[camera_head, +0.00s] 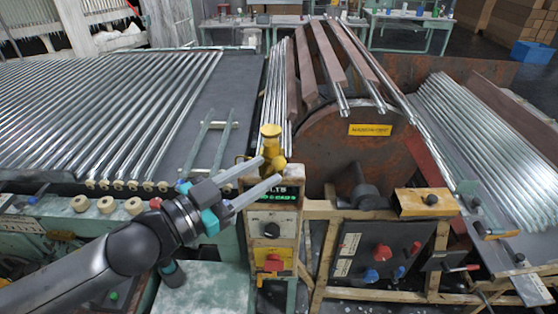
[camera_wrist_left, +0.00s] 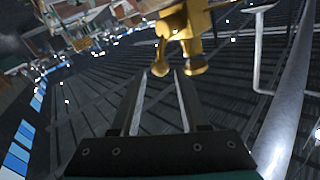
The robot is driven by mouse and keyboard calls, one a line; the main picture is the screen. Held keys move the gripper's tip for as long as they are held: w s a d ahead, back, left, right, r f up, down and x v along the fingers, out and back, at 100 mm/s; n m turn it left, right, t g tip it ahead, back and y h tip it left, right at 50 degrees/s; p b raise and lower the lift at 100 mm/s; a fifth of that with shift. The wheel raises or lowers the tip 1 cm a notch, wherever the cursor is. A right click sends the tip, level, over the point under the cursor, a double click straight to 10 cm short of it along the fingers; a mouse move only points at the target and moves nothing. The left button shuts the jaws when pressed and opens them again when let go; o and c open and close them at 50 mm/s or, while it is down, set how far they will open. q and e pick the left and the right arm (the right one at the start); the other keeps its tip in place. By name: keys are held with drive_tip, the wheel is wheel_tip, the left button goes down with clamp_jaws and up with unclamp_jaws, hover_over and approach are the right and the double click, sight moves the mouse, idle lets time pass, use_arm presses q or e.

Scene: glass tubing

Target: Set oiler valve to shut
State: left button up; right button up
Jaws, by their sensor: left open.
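The yellow-brass oiler (camera_head: 271,132) stands upright on top of the control post in the head view, with a round cap and a narrower body below. Contact and the valve's setting cannot be told. My right gripper is out of view.
The control post (camera_head: 271,226) carries a green-lit display and switches. A rusty drum (camera_head: 335,145) and a dark panel with a red knob (camera_head: 382,252) stand to the right. Glass tubes (camera_head: 110,100) cover the left bed. More tubes (camera_head: 480,140) lie at right.

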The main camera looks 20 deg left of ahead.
sight(274, 166)
use_arm(q)
drive_tip(key=shift+p+x, duration=0.4)
drive_tip(key=shift+x, duration=2.05)
clamp_jaws()
